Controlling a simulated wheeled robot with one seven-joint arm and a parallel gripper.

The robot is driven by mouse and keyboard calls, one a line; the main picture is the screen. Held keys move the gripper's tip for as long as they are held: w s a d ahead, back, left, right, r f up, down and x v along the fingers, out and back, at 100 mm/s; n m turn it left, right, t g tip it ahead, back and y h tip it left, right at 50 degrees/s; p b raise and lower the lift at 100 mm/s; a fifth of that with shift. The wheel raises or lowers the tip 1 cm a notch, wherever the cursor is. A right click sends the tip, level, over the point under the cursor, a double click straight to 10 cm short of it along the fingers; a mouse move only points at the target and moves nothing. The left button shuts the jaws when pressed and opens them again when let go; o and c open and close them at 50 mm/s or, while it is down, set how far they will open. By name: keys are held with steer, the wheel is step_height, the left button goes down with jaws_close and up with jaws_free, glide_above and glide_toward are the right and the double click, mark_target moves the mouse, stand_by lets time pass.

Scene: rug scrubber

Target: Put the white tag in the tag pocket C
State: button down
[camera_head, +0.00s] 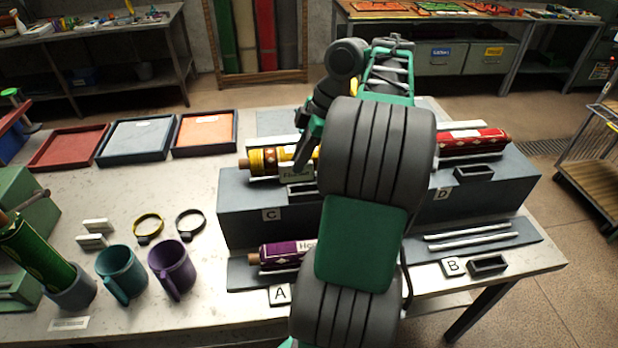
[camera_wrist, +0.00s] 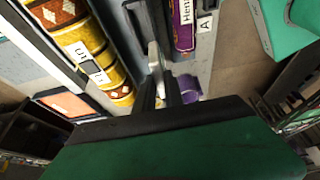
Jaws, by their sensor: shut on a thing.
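In the wrist view my gripper (camera_wrist: 164,95) is shut on a thin white tag (camera_wrist: 155,58), which sticks out past the fingertips. The tag's far end is near a dark edge, and I cannot tell whether it is inside the pocket. My arm hides part of the step in the head view.
A yellow roll (camera_head: 262,160) lies just behind pocket C, and a purple roll (camera_head: 274,256) lies on the lower step by label A (camera_head: 279,294). Two more white tags (camera_head: 96,225) (camera_head: 91,241) lie on the table at left. A red roll (camera_head: 480,142) lies near label D.

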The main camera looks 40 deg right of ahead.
mark_target(310, 174)
steer(key=d+f, duration=0.1)
steer(key=f, duration=0.1)
steer(key=d+f+b, duration=0.1)
steer(key=f, duration=0.1)
steer(key=d+f+b, duration=0.1)
steer(key=f, duration=0.2)
steer(key=shift+d, duration=0.15)
steer(key=shift+f, duration=0.15)
steer(key=c, duration=1.4)
jaws_free()
steer(key=shift+c, duration=0.2)
